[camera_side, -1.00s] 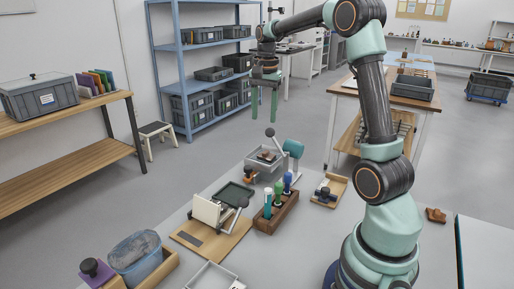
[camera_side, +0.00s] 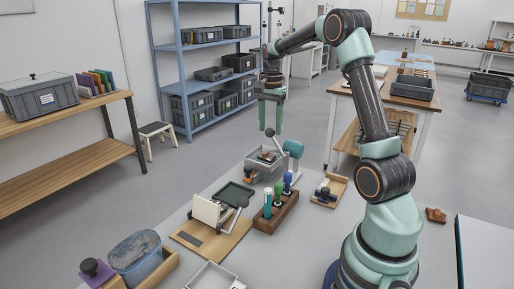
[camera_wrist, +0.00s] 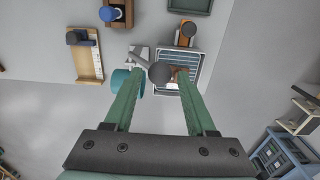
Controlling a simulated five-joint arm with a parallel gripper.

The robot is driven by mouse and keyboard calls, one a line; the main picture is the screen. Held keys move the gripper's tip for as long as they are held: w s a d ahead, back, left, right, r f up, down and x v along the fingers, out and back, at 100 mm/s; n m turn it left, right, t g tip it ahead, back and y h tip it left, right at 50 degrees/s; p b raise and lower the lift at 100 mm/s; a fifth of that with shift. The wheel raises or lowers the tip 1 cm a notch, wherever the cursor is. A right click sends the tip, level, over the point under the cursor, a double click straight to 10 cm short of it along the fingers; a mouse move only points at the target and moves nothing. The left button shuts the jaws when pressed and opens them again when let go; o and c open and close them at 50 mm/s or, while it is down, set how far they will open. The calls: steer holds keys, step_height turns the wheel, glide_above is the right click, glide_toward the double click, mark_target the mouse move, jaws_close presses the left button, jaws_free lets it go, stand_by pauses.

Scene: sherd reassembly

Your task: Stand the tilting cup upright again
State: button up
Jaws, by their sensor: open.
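A teal cup (camera_side: 293,149) sits tilted beside a grey tray at the far end of the bench. It also shows in the wrist view (camera_wrist: 121,82), left of the tray and partly behind my left finger. A lever with a dark ball knob (camera_wrist: 159,73) reaches from near the cup; the knob also shows in the side view (camera_side: 270,132). My gripper (camera_side: 271,130) is open and empty, pointing down above the knob. In the wrist view the knob appears between its fingertips (camera_wrist: 158,77). I cannot tell the height between fingertips and knob.
The grey tray (camera_side: 252,165) holds small items. A wooden rack (camera_side: 276,218) with coloured-handled tools and a wooden tray (camera_side: 330,192) stand nearby. A board with a white block (camera_side: 206,210) lies at left. Bare bench shows between them.

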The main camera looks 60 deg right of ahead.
steer(key=shift+f, duration=1.4)
steer(key=shift+s+r, duration=0.45)
steer(key=shift+s, duration=0.2)
steer(key=shift+s+r, duration=0.3)
steer(key=shift+s, duration=0.55)
steer(key=shift+s+r, duration=0.15)
steer(key=shift+s, duration=0.75)
steer(key=shift+s+f, duration=1.8)
steer(key=shift+s, duration=2.05)
steer(key=shift+w+r, duration=0.15)
steer(key=shift+r, duration=2.7)
